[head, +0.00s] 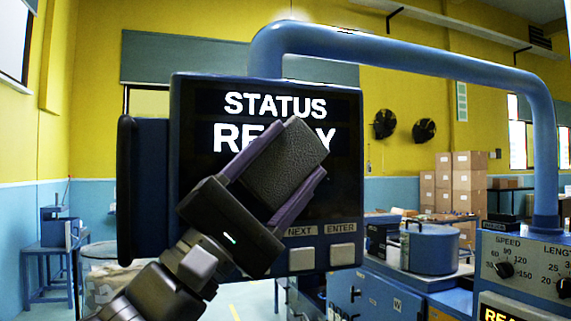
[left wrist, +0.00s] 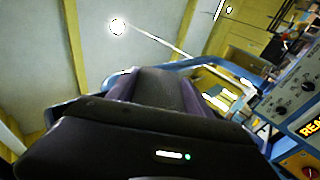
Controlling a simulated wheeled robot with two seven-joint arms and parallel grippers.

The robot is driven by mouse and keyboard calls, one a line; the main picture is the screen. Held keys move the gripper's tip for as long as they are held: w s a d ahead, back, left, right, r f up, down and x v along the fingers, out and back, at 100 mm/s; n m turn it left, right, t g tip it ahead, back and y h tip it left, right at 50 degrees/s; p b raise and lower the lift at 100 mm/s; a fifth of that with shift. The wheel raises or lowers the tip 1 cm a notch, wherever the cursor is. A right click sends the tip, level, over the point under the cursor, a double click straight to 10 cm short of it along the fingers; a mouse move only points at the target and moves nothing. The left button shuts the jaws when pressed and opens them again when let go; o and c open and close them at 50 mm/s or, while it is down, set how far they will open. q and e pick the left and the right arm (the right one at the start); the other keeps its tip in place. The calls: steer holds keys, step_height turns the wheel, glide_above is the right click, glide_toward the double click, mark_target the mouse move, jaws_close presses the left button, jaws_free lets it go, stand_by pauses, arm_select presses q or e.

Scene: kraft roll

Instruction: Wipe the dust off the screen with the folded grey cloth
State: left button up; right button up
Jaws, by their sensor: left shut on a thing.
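The screen (head: 340,195) is a dark panel in a blue housing, with white "STATUS" lettering and a second line partly covered. I cannot make out dust on it. My left gripper (head: 297,150) is shut on the folded grey cloth (head: 287,160), a dark textured pad between its purple fingers. The cloth is in front of the screen's middle and hides part of the second line. I cannot tell whether it touches the glass. The cloth also shows in the left wrist view (left wrist: 168,88), between the fingers. My right gripper is not in view.
NEXT and ENTER buttons (head: 342,254) sit below the screen. A thick blue tube (head: 410,52) arches from the housing to the right. A control panel with dials (head: 520,268) and a blue lidded pot (head: 430,247) stand at right. Cardboard boxes (head: 455,182) are stacked behind.

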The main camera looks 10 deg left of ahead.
mark_target(296, 162)
arm_select(q)
steer(key=shift+s+d+b, duration=0.3)
steer(key=shift+s+d, duration=0.1)
steer(key=shift+s, duration=0.25)
steer(key=shift+s+d+b, duration=0.3)
steer(key=shift+s+d, duration=0.1)
steer(key=shift+s, duration=0.25)
